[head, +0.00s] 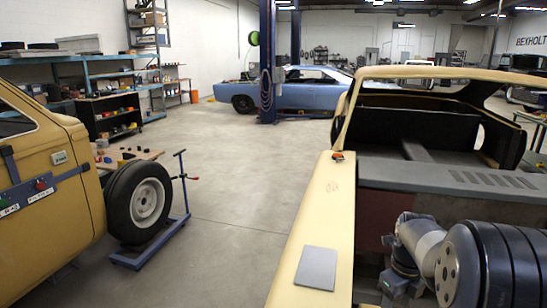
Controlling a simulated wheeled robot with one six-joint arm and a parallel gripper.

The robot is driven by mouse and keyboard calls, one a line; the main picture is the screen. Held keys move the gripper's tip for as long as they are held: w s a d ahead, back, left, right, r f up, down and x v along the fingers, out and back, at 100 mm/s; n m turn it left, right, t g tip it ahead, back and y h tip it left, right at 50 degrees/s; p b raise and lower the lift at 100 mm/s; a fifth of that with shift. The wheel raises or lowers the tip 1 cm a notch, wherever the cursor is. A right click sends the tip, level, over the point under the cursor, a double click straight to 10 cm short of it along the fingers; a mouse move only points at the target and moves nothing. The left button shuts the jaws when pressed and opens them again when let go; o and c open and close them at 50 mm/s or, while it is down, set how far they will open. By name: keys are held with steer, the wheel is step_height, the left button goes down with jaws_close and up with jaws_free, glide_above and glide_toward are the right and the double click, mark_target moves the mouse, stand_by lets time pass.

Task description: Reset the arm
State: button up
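My arm (495,265) shows at the bottom right, with dark ribbed and silver links folded close together in front of the open car body. What seems to be my gripper (398,270) is the grey, partly hidden end at the left of these links. Its fingers cannot be made out clearly, and I see nothing held in it. It is beside the inner edge of the pale yellow fender (318,225).
A flat grey plate (316,268) and a small orange-and-black item (338,156) lie on the fender. A yellow vehicle (45,200) and a blue wheel dolly (150,242) stand at left. The concrete floor (235,185) between is clear. A blue car (290,90) stands behind a lift post.

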step_height(320, 180, down, 2)
steer(key=shift+f, duration=0.25)
steer(key=n, duration=1)
steer(key=shift+n, duration=0.4)
steer(key=n, duration=0.7)
steer(key=shift+p, duration=0.35)
steer(key=n, duration=0.6)
steer(key=shift+n, duration=0.3)
